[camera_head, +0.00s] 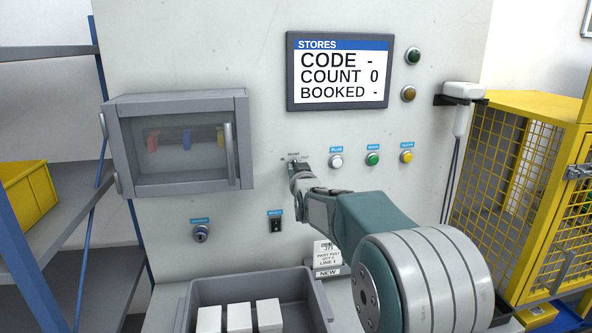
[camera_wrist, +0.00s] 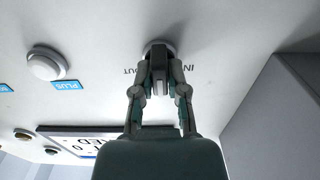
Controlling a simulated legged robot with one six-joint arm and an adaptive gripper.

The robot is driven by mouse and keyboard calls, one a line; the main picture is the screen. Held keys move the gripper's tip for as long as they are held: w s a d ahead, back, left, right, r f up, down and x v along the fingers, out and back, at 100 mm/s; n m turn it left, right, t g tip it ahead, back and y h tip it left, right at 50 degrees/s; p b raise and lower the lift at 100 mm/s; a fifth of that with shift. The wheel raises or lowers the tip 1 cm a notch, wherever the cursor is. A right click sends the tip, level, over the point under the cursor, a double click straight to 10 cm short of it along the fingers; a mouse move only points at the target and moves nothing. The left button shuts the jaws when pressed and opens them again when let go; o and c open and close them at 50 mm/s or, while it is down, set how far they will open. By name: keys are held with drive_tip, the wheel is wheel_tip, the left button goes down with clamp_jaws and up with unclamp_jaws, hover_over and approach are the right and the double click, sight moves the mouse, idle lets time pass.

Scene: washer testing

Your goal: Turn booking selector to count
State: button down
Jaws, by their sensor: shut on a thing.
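The booking selector (camera_head: 293,164) is a small knob on the pale panel, left of the white button, mostly hidden by my gripper. In the wrist view its round base (camera_wrist: 157,45) shows above a dark grey handle. My gripper (camera_wrist: 158,78) is shut on the handle, a finger on each side. In the head view my gripper (camera_head: 299,180) reaches the panel from the lower right. Upside-down lettering by the knob reads "IN" on one side and partly "OUT" on the other. The screen (camera_head: 340,72) reads CODE -, COUNT 0, BOOKED -.
White, green and yellow buttons (camera_head: 373,159) sit right of the selector. A glass-fronted cabinet (camera_head: 178,143) juts out at left. A grey bin (camera_head: 255,284) with white blocks stands below. A scanner (camera_head: 462,100) hangs at right beside a yellow cage (camera_head: 530,170).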

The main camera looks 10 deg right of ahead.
drive_tip(key=c, duration=0.7)
unclamp_jaws()
drive_tip(key=shift+a, duration=0.1)
drive_tip(key=shift+o, duration=0.2)
drive_tip(key=s, duration=1.1)
drive_tip(key=shift+s, duration=0.4)
drive_tip(key=s+f+g, duration=0.3)
drive_tip(key=s+g, duration=0.1)
drive_tip(key=s, duration=0.8)
drive_tip(key=s+f+g, duration=0.4)
drive_tip(key=s, duration=0.7)
drive_tip(key=s+f+g, duration=0.4)
drive_tip(key=s, duration=0.8)
drive_tip(key=shift+s+f, duration=0.15)
drive_tip(key=shift+s, duration=0.15)
